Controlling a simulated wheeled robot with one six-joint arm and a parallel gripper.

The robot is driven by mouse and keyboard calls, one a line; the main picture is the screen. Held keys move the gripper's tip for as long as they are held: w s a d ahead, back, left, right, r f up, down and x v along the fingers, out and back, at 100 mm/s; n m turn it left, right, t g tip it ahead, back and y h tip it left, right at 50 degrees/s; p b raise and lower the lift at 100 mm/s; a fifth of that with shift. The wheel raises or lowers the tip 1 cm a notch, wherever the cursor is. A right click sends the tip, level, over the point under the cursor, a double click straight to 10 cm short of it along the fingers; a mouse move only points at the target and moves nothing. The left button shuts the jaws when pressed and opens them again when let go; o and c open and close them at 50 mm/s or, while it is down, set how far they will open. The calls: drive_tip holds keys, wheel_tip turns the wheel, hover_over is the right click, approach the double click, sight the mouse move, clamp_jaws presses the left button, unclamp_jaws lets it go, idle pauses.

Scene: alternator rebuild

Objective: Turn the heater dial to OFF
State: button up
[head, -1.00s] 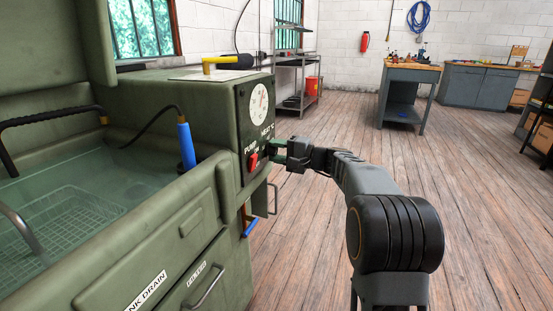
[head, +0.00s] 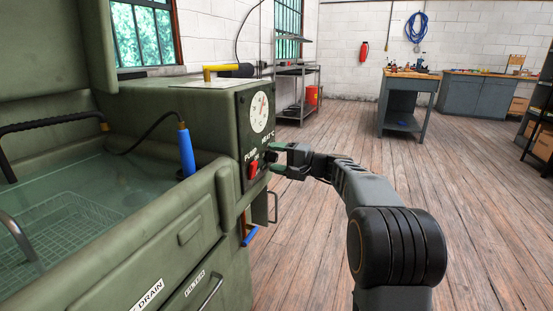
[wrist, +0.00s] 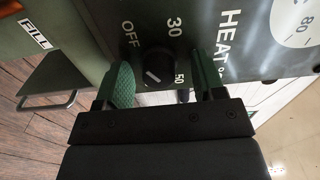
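The heater dial (wrist: 158,69) is a small black knob with a white pointer line, on the dark panel under the HEAT label. OFF, 30 and 50 are printed around it. The pointer line lies slanted; I cannot tell exactly which mark it points to. My gripper (wrist: 164,80) is open, with one green-padded finger on each side of the knob and a visible gap on both sides. In the head view my gripper (head: 272,160) is at the panel's right edge, and its fingers hide the dial.
A red PUMP switch (head: 253,170) sits just left of my gripper on the panel. A round white gauge (head: 259,112) is above it. The green washer tank (head: 200,210) fills the left side. The wooden floor (head: 310,235) to the right is open.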

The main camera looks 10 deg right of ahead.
drive_tip(key=shift+d, duration=0.1)
drive_tip(key=p+v, duration=0.4)
drive_tip(key=v, duration=0.9)
drive_tip(key=shift+s+d, duration=0.25)
drive_tip(key=s+a+r+n+g+h+p, duration=0.2)
drive_tip(key=s+a+r+g+h+p, duration=0.45)
drive_tip(key=s+a+r+p, duration=0.95)
drive_tip(key=s+d+r+n+h+p, duration=0.4)
drive_tip(key=s+r+h+p, duration=0.3)
drive_tip(key=p, duration=1.5)
drive_tip(key=shift+s+d+r+n+h+p, duration=0.3)
drive_tip(key=shift+d+n+h, duration=0.1)
drive_tip(key=shift+n+h, duration=0.2)
drive_tip(key=shift+g, duration=0.25)
drive_tip(key=shift+c, duration=0.4)
